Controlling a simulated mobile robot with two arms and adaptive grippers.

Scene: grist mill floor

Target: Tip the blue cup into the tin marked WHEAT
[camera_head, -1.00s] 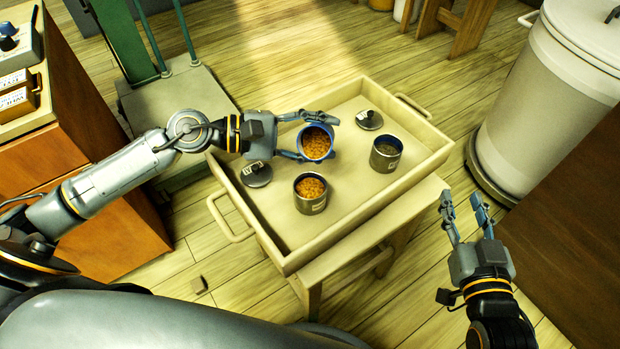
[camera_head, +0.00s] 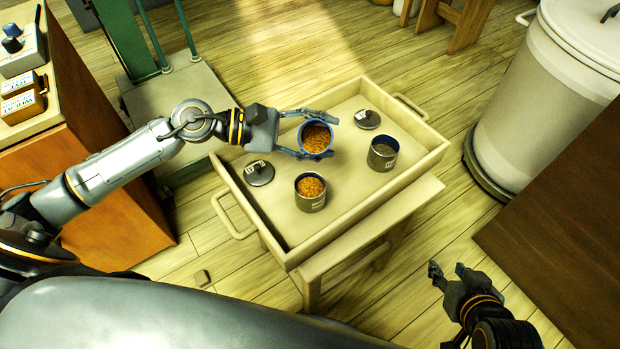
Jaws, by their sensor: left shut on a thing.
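My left gripper (camera_head: 328,136) is shut on the blue cup (camera_head: 303,149), which holds orange-brown grain. The cup is over the tray, behind the front tin, with its mouth towards the camera; no grain is falling from it. The front tin (camera_head: 311,204) stands open in the tray with similar orange-brown grain inside. The other tin (camera_head: 382,164) stands open to the right with dark grey-brown contents. Both tins have small labels that I cannot read, so I cannot tell which is marked WHEAT. My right gripper (camera_head: 448,269) is empty, fingers apart, right of the tray's stand.
The tray (camera_head: 290,262) has raised walls and handles. One lid (camera_head: 259,174) lies at its left and another lid (camera_head: 367,120) at its back. A cabinet (camera_head: 130,215) with small labelled boxes stands left. A large pale bin (camera_head: 535,110) stands right.

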